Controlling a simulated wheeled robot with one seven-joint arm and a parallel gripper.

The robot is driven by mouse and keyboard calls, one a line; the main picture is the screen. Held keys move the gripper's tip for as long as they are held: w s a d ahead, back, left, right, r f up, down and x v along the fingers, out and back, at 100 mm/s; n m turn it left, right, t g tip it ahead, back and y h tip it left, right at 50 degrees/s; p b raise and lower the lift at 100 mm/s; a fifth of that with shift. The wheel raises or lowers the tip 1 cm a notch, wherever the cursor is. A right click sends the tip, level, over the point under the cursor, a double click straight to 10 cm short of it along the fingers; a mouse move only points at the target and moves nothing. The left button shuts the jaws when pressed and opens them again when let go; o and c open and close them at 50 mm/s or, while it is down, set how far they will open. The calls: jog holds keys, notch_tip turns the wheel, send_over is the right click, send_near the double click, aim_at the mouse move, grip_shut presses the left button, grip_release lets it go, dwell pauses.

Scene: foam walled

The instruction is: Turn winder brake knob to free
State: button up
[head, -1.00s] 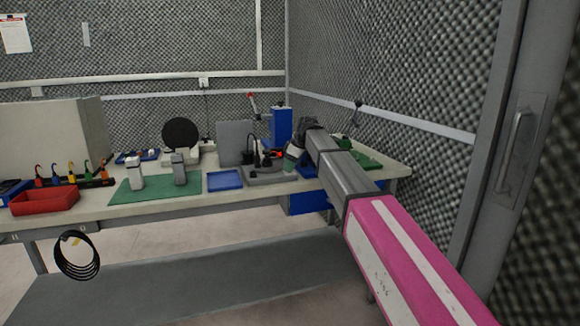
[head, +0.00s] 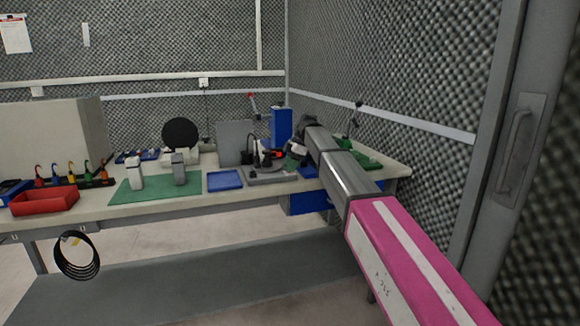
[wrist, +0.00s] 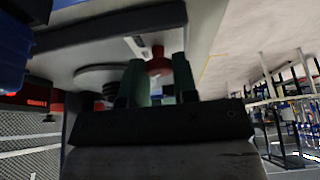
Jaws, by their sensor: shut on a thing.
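In the wrist view a red knob (wrist: 158,63) sits between the two green fingers of my gripper (wrist: 159,78). The fingers are shut on it from both sides. A pale grey surface with a white mark lies behind the knob. I cannot read whether the knob stands at free. In the head view my gripper (head: 296,152) is small and partly hidden by my wrist, at the right end of the bench, beside a grey base with black parts (head: 263,172) and a blue column (head: 281,126).
The bench (head: 110,212) also carries a blue tray (head: 224,180), a green mat (head: 130,196) with two grey devices, a red bin (head: 43,202) and a black disc (head: 180,135). A foam wall (head: 400,70) rises close to the right of my arm.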

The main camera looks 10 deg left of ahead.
dwell(0.4)
jog(key=o, duration=0.9)
jog(key=shift+o, duration=0.2)
jog(key=v, duration=1)
jog(key=shift+r, duration=0.4)
